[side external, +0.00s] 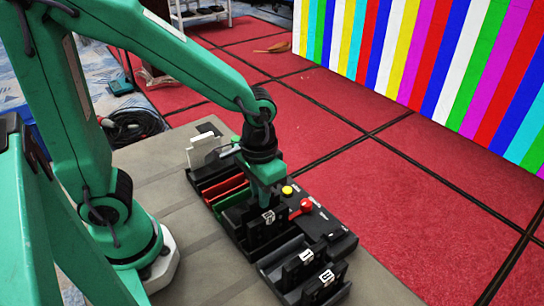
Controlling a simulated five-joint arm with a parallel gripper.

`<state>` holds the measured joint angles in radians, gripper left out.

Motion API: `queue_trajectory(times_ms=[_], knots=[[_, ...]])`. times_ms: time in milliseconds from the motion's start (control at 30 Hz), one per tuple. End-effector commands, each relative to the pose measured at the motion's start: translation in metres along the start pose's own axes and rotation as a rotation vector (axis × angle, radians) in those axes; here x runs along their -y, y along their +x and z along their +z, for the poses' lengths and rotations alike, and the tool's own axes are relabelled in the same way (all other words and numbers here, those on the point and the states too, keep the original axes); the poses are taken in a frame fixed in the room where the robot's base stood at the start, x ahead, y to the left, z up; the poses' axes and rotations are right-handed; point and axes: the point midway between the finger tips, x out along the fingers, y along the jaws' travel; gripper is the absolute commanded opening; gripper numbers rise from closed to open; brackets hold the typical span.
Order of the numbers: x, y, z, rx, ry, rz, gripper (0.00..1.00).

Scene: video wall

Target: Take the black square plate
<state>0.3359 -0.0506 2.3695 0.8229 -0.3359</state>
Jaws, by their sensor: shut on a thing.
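The black square plate (263,236) with a white label stands upright at the middle of the black rack (267,264). My gripper (268,202) points down over its top edge and is shut on it. The fingertips partly cover the plate. I cannot tell whether its lower edge touches the rack. Two more dark labelled plates stand in the front part of the rack, one at its middle (298,268) and one at the near end (322,288).
Red (222,189) and green (233,200) slots or plates sit behind the held plate, with a white plate (204,152) at the far end. A black control box (322,222) with a yellow knob (287,190) and a red lever (302,207) stands close on the right.

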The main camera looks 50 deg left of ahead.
Motion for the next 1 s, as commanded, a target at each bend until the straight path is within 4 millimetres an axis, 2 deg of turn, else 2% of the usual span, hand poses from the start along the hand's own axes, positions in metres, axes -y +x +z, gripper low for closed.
queue_trajectory(times_ms=[1000], knots=[[0.000,-0.036,0.000,-0.001,0.000,0.000,0.01]])
